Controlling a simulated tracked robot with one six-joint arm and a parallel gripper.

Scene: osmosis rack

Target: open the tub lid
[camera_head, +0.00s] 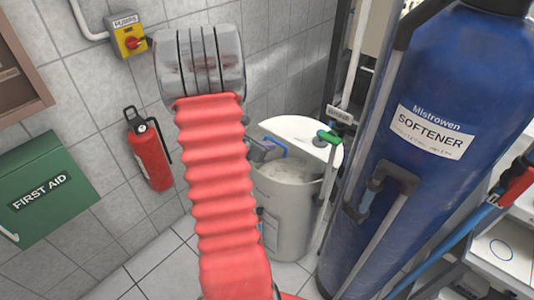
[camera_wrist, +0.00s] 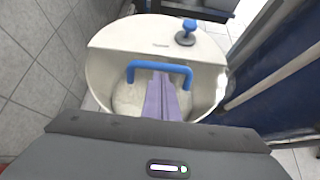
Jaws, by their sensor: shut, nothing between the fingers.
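The tub (camera_head: 285,215) is a pale round bin on the floor beside the blue softener tank. Its white lid (camera_head: 300,130) is tilted up at the back, and pale grainy contents show in the opening in front. In the wrist view the lid (camera_wrist: 150,40) fills the far half of the tub, with a blue bar handle (camera_wrist: 160,66) at its near edge. My gripper (camera_wrist: 163,78) is shut and empty, its purple fingertips at the middle of the handle. I cannot tell whether they touch it. In the head view my arm partly hides the tub's left side.
The blue softener tank (camera_head: 440,110) and its pipes stand close on the tub's right. A fire extinguisher (camera_head: 149,152) and a green first aid box (camera_head: 42,190) hang on the tiled wall at left.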

